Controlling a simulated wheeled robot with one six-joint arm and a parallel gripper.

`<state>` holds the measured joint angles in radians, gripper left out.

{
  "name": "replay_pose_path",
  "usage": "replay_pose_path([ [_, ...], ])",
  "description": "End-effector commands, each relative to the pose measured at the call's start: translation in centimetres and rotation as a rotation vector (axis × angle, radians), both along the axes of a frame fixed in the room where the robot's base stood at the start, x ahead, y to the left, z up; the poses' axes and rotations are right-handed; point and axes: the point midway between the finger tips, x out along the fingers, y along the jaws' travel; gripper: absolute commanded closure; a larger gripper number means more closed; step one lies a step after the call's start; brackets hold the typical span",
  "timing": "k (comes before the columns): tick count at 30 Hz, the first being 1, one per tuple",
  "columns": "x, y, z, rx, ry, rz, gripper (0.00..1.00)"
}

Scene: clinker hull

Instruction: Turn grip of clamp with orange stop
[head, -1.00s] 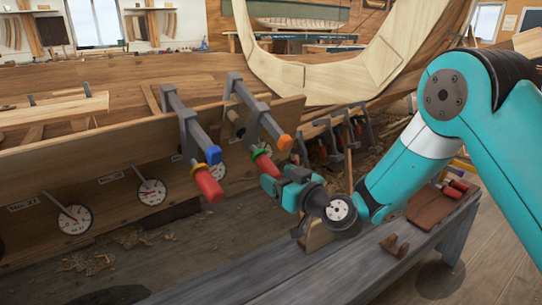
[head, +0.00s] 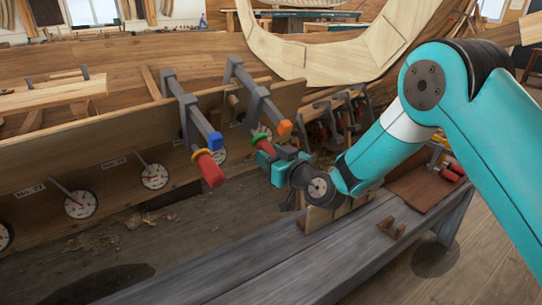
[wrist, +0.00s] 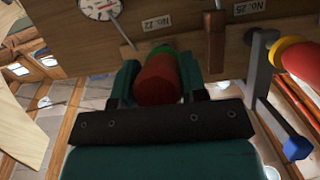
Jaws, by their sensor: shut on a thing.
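The clamp with the orange stop (head: 284,127) hangs on the plank edge, right of a similar clamp. Its red grip (head: 265,147) points down toward me, below a green collar (head: 258,136). My gripper (head: 270,158) is at this grip and shut on it. In the wrist view the red grip (wrist: 158,82) sits between the two fingers of my gripper (wrist: 158,88), with the green collar (wrist: 163,50) just beyond. The orange stop does not show in the wrist view. The lower end of the grip is partly hidden behind the gripper body.
The neighbouring clamp, with a blue stop (head: 215,141) and red grip (head: 210,168), is close on the left; its grip (wrist: 302,62) is at the right in the wrist view. Dials (head: 154,176) line the plank. A grey bench (head: 270,255) runs below my arm.

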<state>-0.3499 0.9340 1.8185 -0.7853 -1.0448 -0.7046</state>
Motion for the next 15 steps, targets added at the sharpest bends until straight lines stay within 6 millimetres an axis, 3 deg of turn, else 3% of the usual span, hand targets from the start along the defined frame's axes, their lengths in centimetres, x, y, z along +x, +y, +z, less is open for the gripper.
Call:
replay_pose_path([
  [15, 0.16, -0.14, -0.63, 0.174, 0.141, 0.117, 0.84],
])
